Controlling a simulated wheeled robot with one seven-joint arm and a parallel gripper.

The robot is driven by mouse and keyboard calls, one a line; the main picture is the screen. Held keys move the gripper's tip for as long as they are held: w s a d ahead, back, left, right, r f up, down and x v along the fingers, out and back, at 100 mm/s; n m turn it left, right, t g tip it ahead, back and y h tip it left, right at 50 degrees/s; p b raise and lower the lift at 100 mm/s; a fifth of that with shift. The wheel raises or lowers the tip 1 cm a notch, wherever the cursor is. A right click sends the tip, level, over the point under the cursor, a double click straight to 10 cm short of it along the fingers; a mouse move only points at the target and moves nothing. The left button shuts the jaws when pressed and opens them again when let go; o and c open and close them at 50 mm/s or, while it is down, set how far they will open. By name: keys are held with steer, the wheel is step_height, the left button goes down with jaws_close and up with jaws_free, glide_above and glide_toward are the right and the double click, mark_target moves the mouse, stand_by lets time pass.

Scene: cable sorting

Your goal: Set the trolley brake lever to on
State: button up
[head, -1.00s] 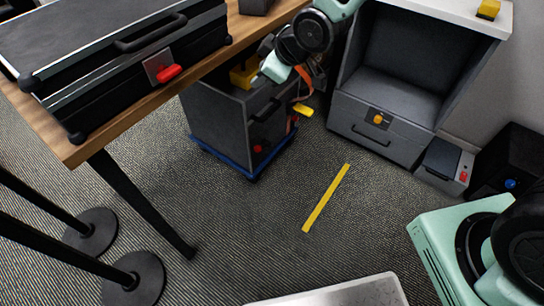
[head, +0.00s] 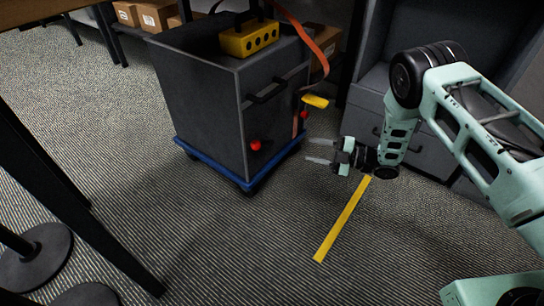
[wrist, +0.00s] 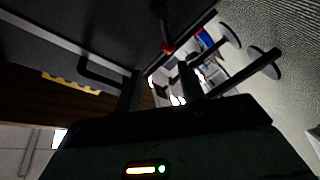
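The trolley (head: 198,95) is a dark grey cabinet on a blue wheeled base (head: 215,163). Its front has a black bar handle (head: 268,91), a red knob (head: 256,145) low down, a second red knob (head: 304,115) and a yellow paddle-like piece (head: 315,101) at the right. Which is the brake lever, and its setting, I cannot tell. My gripper (head: 320,150) is right of the trolley's front, low over the carpet, its fingers apart and empty. In the wrist view, my fingers (wrist: 160,90) stand apart, with the bar handle (wrist: 95,72) and a red knob (wrist: 167,47) beyond.
A yellow floor strip (head: 342,220) lies in front. A grey cabinet (head: 422,150) stands behind my arm. Table legs (head: 100,235) are at left; the carpet between is clear.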

mark_target(262, 145)
steer(key=shift+n, duration=0.3)
steer(key=shift+s+f+b+x, duration=0.15)
steer(key=shift+b+x, duration=1.2)
steer(key=shift+x, duration=1.35)
steer(key=shift+s+f+b+x, duration=0.15)
steer(key=shift+b+x, duration=1.2)
steer(key=shift+x, duration=1.35)
steer(key=shift+s+f+b+x, duration=0.15)
steer(key=shift+b+x, duration=1.2)
steer(key=shift+x, duration=1.4)
steer(key=shift+a, duration=0.1)
steer(key=shift+y, duration=0.3)
jaws_close()
